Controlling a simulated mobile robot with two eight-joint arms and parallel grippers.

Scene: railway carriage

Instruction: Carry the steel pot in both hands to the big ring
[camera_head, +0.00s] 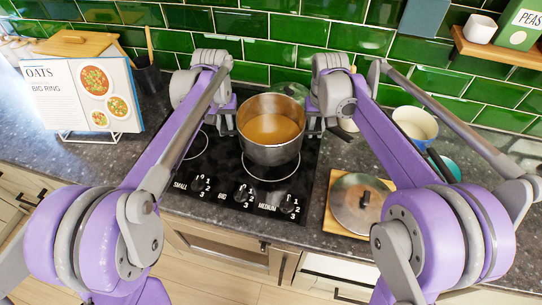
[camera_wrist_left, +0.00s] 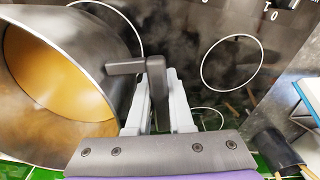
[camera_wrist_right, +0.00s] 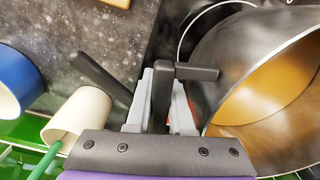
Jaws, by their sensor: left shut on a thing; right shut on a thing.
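The steel pot (camera_head: 270,153), full of brown liquid, is level over the dark hob between my arms. It also shows in the left wrist view (camera_wrist_left: 95,45) and the right wrist view (camera_wrist_right: 225,50). My left gripper (camera_head: 232,124) is shut on its left dark handle (camera_wrist_left: 158,85). My right gripper (camera_head: 314,124) is shut on its right dark handle (camera_wrist_right: 163,90). A large ring outline (camera_head: 270,178) lies at the front, partly hidden by the pot. A smaller-looking ring (camera_head: 195,146) is to the left. I cannot tell whether the pot's base touches the hob.
Knobs marked SMALL, BIG and MEDIUM (camera_head: 241,193) line the hob's front. A glass lid (camera_head: 357,203) lies on a wooden board at right. A bowl (camera_head: 415,125) and a pale cup (camera_wrist_right: 78,115) stand right. An open recipe book (camera_head: 92,95) stands left, reading OATS, BIG RING.

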